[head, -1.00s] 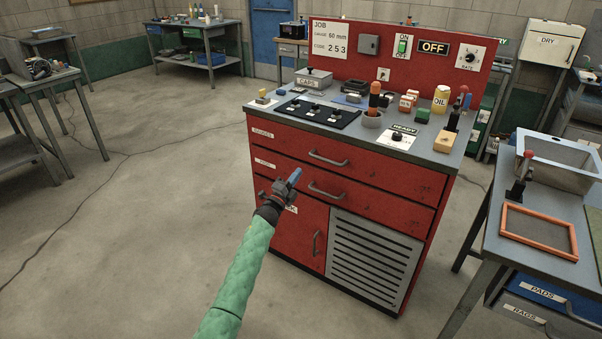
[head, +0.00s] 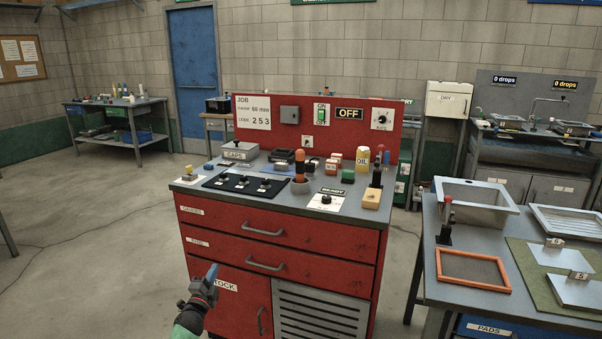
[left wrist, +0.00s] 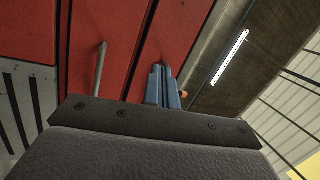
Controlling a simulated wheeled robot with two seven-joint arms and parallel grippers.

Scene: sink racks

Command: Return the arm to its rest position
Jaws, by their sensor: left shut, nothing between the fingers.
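My left gripper (head: 212,272) is at the lower left of the head view, in front of the red cabinet's (head: 215,225) drawers. Its blue fingers are together and empty. In the left wrist view the fingers (left wrist: 163,86) show closed against the red drawer fronts, with a drawer handle (left wrist: 99,70) to their left. Most of my left arm is below the head view's edge. My right gripper is in neither view.
The cabinet top carries a black mat (head: 245,184), an orange-and-black tool (head: 300,165) in a round holder and a yellow block (head: 371,198). At right a bench holds a sink tray (head: 478,207) and an orange frame (head: 473,270). Open floor (head: 90,270) lies left.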

